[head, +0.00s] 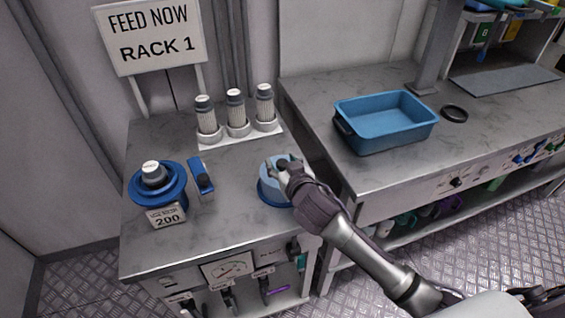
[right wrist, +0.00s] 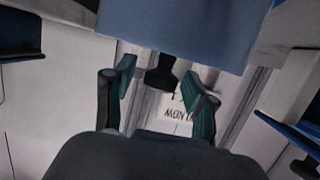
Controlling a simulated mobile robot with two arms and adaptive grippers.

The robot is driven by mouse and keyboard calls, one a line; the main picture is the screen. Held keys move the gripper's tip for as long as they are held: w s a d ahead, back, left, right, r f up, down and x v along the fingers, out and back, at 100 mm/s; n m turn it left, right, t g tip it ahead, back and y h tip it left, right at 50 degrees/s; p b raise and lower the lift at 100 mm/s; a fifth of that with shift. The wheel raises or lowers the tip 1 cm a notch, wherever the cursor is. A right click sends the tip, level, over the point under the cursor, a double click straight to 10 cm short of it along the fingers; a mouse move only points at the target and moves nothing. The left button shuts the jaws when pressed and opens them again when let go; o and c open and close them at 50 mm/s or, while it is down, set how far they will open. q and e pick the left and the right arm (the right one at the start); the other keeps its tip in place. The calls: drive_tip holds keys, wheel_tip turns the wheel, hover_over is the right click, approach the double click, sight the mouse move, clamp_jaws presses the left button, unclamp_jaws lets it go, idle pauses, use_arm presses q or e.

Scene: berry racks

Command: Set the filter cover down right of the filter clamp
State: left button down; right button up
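The blue filter cover (head: 268,192) sits upright on the grey rack table, to the right of the small blue filter clamp (head: 201,177), with clear tabletop between them. In the right wrist view the cover (right wrist: 185,25) fills the top of the picture, with its black knob (right wrist: 161,76) below it. My right gripper (head: 277,166) is at the top of the cover. In the right wrist view its two fingers (right wrist: 160,85) stand apart on either side of the knob, with a small gap visible at each side. My left gripper is out of view.
A blue round filter housing (head: 140,190) with a "200" tag stands at the left. Three filters (head: 236,105) stand on a white plate at the back. A blue bin (head: 385,118) and a black ring (head: 454,113) are on the right table.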

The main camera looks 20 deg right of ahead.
drive_tip(key=shift+r, duration=0.1)
drive_tip(key=v, duration=1.2)
